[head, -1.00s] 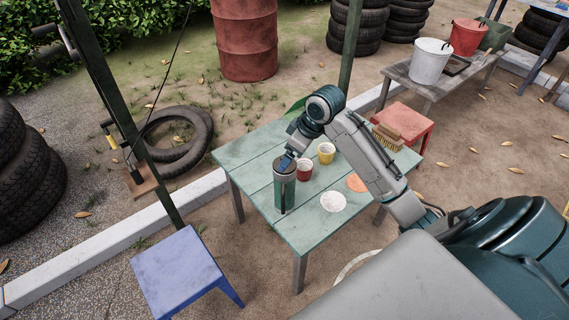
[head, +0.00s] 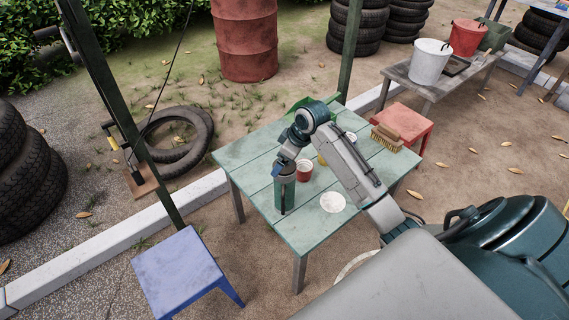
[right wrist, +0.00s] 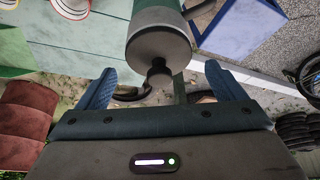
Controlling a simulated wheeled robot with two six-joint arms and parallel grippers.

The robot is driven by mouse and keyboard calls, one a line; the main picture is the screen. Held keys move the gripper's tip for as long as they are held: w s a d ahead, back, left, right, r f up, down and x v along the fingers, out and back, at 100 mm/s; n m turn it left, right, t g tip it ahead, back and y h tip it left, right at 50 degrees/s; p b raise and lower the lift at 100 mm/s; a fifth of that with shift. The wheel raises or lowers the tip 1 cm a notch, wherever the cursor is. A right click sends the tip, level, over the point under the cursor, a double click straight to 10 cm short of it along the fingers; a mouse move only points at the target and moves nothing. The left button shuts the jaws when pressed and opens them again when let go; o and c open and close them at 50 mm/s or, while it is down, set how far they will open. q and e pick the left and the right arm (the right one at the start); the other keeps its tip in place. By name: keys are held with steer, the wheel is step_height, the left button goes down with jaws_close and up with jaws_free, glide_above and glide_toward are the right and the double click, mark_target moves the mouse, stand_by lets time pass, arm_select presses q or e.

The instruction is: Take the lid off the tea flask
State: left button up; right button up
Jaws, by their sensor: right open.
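The green tea flask (head: 285,197) stands upright near the front left of the green table (head: 245,165). In the right wrist view the flask (right wrist: 155,14) hangs in from the top, with its grey lid (right wrist: 158,45) and small dark knob (right wrist: 158,74) facing the camera. My right gripper (head: 286,172) is over the flask's top, pointing down and partly hiding the lid. In the wrist view its two blue fingers (right wrist: 159,76) are wide apart, with the knob lined up between their tips and no visible contact. My left gripper is not in view.
A yellow cup (head: 321,160) is mostly hidden by my arm. A blue stool (head: 176,268) stands front left.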

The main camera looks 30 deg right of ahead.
steer(key=shift+w+f, duration=0.1)
steer(key=shift+f, duration=0.25)
steer(key=c, duration=1.1)
steer(key=shift+o, duration=0.2)
steer(key=shift+r, duration=0.1)
